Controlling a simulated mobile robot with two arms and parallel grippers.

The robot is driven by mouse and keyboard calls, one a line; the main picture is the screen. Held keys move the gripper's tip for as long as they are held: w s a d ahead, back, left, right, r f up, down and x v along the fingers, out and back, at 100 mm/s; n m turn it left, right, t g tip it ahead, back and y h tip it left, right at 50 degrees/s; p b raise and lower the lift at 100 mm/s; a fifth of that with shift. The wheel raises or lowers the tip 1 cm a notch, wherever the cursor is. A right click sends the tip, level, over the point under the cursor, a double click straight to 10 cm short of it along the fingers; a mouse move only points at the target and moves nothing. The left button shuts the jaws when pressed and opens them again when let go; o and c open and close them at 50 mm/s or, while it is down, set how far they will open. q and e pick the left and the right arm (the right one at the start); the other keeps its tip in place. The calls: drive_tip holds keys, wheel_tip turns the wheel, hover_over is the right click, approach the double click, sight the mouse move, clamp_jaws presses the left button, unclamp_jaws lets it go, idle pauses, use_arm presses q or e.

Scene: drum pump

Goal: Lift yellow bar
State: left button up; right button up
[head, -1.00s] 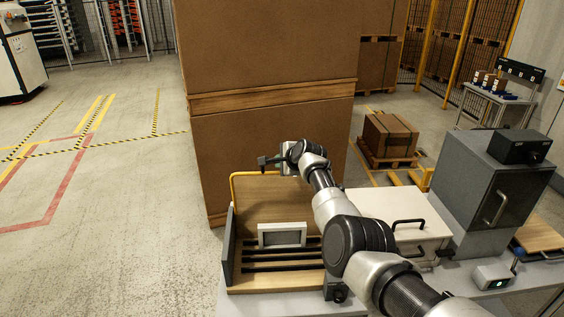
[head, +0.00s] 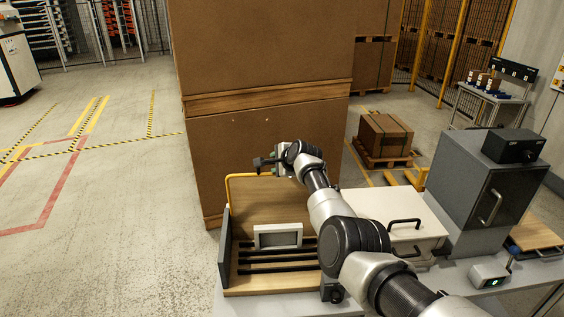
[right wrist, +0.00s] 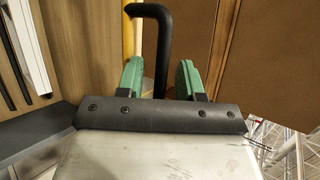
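The yellow bar (head: 228,189) rises at the left of a wooden-backed fixture in the head view and bends over along its top. In the right wrist view a yellow upright (right wrist: 128,37) shows, with a black bent tube (right wrist: 162,48) joining in front of it. My right gripper (head: 264,163) is at the top of the bar. In the right wrist view its green fingers (right wrist: 160,78) are open on both sides of the black tube, with a gap on each side. The far part of the bar is hidden behind my right arm. My left gripper is not in view.
The fixture has a grey side plate (head: 224,247), dark slats and a grey-framed panel (head: 278,236). Tall brown boxes (head: 265,150) stand close behind my right gripper. A white box (head: 408,227) and a grey cabinet (head: 481,190) stand to the right. The floor at left is clear.

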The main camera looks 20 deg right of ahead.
drive_tip(key=shift+s, duration=0.1)
drive_tip(key=v, duration=1)
drive_tip(key=shift+s+r+b, duration=0.15)
drive_tip(key=shift+s+b, duration=0.05)
drive_tip(key=shift+b, duration=0.1)
